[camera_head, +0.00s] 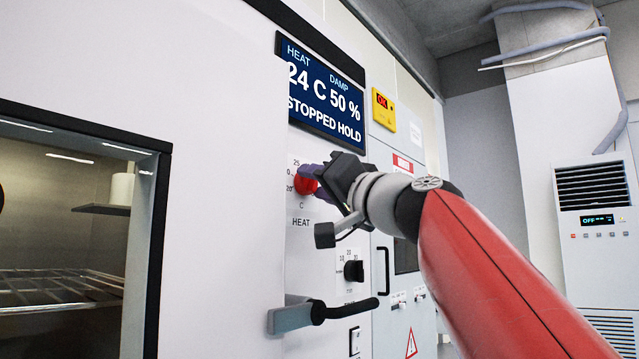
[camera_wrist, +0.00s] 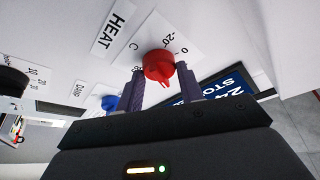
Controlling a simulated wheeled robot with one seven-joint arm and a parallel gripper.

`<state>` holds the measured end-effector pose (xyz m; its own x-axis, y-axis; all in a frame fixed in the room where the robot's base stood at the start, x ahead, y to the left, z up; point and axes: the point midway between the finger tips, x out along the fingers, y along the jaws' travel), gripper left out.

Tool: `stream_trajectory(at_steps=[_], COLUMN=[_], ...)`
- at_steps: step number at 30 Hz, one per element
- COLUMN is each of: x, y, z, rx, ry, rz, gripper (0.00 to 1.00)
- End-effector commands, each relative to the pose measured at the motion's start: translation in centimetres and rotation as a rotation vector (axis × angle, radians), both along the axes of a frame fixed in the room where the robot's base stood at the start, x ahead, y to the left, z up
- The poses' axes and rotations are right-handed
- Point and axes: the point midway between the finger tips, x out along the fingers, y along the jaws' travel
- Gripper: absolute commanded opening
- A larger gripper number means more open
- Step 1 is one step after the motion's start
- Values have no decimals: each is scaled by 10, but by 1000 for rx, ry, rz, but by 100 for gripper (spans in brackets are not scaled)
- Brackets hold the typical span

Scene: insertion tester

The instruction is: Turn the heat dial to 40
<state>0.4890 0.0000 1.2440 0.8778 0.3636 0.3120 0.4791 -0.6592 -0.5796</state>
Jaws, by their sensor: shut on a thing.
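The red heat dial (camera_head: 306,184) sits on the white panel, above the label HEAT and partly hidden by my gripper (camera_head: 318,177) in the head view. In the wrist view the red dial (camera_wrist: 158,66) lies between my two purple fingers, with scale marks -20 and 0 beside it. My gripper is shut on the dial. Where the dial's pointer stands on the scale is too small to tell. The blue display (camera_head: 320,93) above reads HEAT 24 C, DAMP 50 %, STOPPED HOLD.
A black dial (camera_head: 353,271) sits lower on the panel, above a door handle (camera_head: 318,313) that juts out. A blue knob (camera_wrist: 110,102) shows beside my fingers in the wrist view. A yellow box (camera_head: 384,110) is right of the display. A chamber window (camera_head: 75,225) is at left.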

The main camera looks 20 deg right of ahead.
Motion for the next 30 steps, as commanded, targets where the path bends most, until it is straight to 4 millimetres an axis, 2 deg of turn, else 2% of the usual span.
stream_trajectory(at_steps=[1,2,7,17,30], x=[0,0,0,-4,-62], y=[0,0,0,-2,-25], z=[-1,-1,0,-2,-23], rx=[0,0,0,0,-1], ry=[1,1,1,-1,-1], rz=[1,1,1,-1,0], gripper=[14,38,59,59,59])
